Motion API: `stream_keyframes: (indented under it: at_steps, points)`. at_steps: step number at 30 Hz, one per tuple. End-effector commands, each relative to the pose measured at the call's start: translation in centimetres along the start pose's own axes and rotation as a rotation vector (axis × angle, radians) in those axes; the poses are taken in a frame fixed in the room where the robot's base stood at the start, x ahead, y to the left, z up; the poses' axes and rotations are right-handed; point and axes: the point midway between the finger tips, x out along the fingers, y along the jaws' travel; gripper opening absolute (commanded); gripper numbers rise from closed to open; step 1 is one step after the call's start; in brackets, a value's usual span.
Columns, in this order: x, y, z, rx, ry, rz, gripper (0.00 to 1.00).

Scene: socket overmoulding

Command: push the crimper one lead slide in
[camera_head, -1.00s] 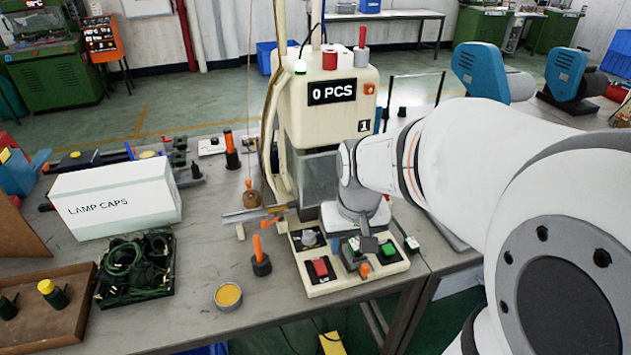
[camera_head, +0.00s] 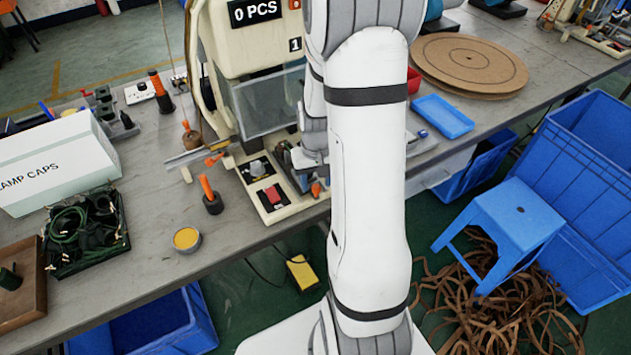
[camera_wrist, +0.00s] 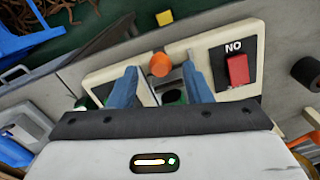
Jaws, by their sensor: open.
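Crimper one (camera_head: 225,50) is the cream machine marked "1" and "0 PCS", partly hidden by my arm in the head view. Its front base carries a red button (camera_head: 272,195), marked "NO" in the wrist view (camera_wrist: 237,69). An orange knob (camera_head: 316,189), seemingly the lead slide's handle, sits at the base's front edge. In the wrist view the orange knob (camera_wrist: 160,58) shows between and just beyond the fingertips of my gripper (camera_wrist: 159,70). My gripper's blue fingers are apart, with nothing held between them. Contact with the knob cannot be told.
An orange-handled tool (camera_head: 210,195) and a yellow-filled tin (camera_head: 187,238) stand left of the base. A lamp caps box (camera_head: 55,165) and black tray (camera_head: 85,235) lie further left. A blue stool (camera_head: 515,220) and blue crate (camera_head: 590,150) are on the floor at right.

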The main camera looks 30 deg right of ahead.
Motion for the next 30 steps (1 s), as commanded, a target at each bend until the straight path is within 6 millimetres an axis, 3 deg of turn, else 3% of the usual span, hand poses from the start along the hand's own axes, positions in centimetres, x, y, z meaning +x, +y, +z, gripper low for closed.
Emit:
stream_keyframes:
  at_steps: [4,13,30]
  points:
    - [1.13,-0.03,0.01,-0.001,0.0,0.0,0.45]
    - [1.35,-0.06,0.0,-0.001,0.001,0.0,0.45]
    - [1.32,-0.13,-0.01,-0.003,0.001,0.0,0.0]
